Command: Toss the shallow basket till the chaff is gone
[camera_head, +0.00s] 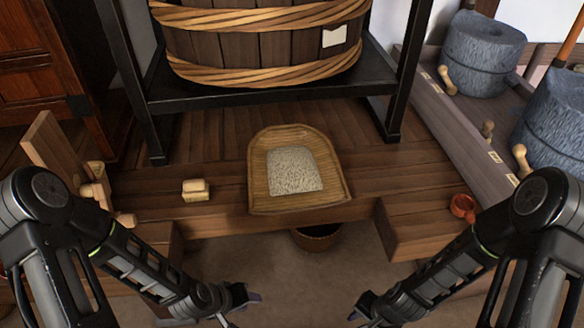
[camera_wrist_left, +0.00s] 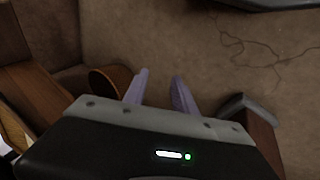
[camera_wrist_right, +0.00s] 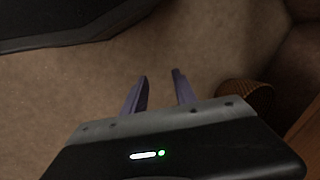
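The shallow basket (camera_head: 262,200) is a woven, scoop-shaped tray lying on the wooden floor step, with its wide open end toward me. A pale, speckled patch of grain (camera_head: 293,171) lies in its middle; I cannot tell chaff from grain at this size. My left gripper (camera_head: 241,304) is below and in front of the basket, over the earthen floor, apart from it. In the left wrist view its fingers (camera_wrist_left: 160,92) are spread with nothing between them. My right gripper (camera_head: 357,308) is at the front right, also apart from the basket. In the right wrist view its fingers (camera_wrist_right: 160,92) are spread and empty.
A dark round basket (camera_head: 318,238) sits under the step's edge. A small pale block (camera_head: 195,190) lies left of the shallow basket. Behind stands a big wooden tub (camera_head: 258,45) on a black frame (camera_head: 270,96). Stone querns (camera_head: 482,50) and a small orange pot (camera_head: 462,206) are at right.

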